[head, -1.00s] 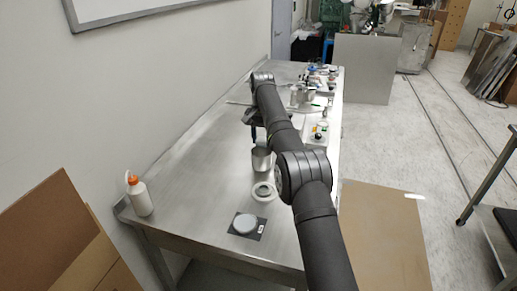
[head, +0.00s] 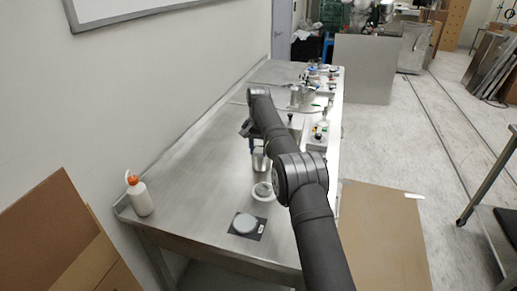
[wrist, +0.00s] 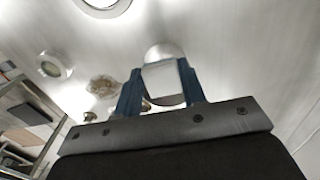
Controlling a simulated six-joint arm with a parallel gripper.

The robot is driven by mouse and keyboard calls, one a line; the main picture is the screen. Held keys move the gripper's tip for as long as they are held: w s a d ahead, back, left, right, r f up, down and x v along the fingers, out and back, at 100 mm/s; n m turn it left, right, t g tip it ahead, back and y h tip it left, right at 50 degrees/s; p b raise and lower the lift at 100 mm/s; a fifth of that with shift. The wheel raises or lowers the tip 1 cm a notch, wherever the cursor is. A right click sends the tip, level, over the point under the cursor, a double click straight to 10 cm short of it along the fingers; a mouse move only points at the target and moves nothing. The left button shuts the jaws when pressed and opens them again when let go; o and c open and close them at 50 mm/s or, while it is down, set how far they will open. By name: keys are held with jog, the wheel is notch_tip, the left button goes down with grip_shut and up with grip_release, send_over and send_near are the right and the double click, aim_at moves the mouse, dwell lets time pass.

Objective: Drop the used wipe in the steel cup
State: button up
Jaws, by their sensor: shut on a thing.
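The steel cup (head: 260,163) stands upright on the steel table, just below and right of my gripper (head: 252,148) in the head view. In the wrist view, my gripper (wrist: 162,85) has its two blue fingers on either side of a pale grey, squarish piece, the used wipe (wrist: 161,76), and is shut on it. The steel cup's rim (wrist: 165,49) shows behind and around the wipe, so the wipe lies in line with the cup's mouth. The height between wipe and cup cannot be told. The wipe is not discernible in the head view.
A white ring-shaped dish (head: 262,195) and a grey disc on a dark pad (head: 245,224) lie nearer on the table. A squeeze bottle (head: 139,196) stands at the left edge. Several small items crowd the far end. The table's left middle is clear.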

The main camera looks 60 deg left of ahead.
aim_at(258, 151)
jog(key=shift+f, duration=0.25)
jog(key=o, duration=1)
jog(key=shift+r, duration=3.15)
jog(key=shift+f, duration=1.45)
jog(key=shift+f, duration=0.1)
